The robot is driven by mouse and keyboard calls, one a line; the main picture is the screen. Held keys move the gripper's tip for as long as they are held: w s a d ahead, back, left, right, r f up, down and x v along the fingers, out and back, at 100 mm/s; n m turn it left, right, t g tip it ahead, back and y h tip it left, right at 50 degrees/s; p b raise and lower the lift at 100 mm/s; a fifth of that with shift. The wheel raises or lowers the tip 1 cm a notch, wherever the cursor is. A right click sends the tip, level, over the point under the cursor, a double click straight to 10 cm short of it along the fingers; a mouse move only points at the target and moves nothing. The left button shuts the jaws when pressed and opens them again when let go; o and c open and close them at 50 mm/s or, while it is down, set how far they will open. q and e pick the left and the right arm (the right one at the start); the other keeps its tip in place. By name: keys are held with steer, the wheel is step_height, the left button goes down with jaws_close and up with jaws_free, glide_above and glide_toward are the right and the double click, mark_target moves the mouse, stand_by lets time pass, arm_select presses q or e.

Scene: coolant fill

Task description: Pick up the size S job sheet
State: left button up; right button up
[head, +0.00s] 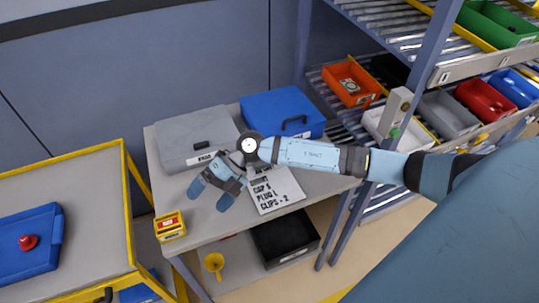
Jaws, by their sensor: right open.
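A white job sheet (278,194) with black print lies on the grey table. Its readable lines look like "CAP S", "PLUG L" and "CLIPS - 2"; its upper part is hidden behind my right arm and gripper. My right gripper (211,195) is open, its two blue fingertips apart and pointing toward the table's front. It hangs to the left of the sheet in the picture, with nothing visible between the fingers. I cannot tell its exact height above the table. My left gripper is not in view.
A grey case (188,136) and a blue case (283,112) stand at the table's back. A yellow box (170,226) sits at its front left corner. A black bin (285,240) and yellow funnel (214,263) are below. A yellow-edged cart stands left, a bin rack right.

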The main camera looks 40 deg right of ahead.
mark_target(272, 182)
steer(key=w+d+r+h, duration=0.2)
steer(key=w+d+h, duration=0.3)
steer(key=d, duration=0.6)
steer(key=w+d+r+h, duration=0.1)
steer(key=w+d+h, duration=0.4)
steer(key=d, duration=0.6)
steer(key=shift+m+t+h, duration=0.4)
steer(key=shift+h, duration=0.4)
steer(key=f+b, duration=0.1)
steer(key=f, duration=0.1)
steer(key=f+b, duration=0.2)
steer(key=f, duration=0.1)
steer(key=s+f+b, duration=0.1)
steer(key=f+b, duration=0.1)
steer(key=f, duration=0.1)
steer(key=shift+d, duration=0.2)
step_height(272, 182, down, 5)
steer(key=b, duration=0.3)
steer(key=shift+w+a+r, duration=0.1)
steer(key=shift+r, duration=0.05)
steer(key=shift+f, duration=0.3)
steer(key=shift+r, duration=0.1)
steer(key=shift+c, duration=0.6)
steer(key=c, duration=0.9)
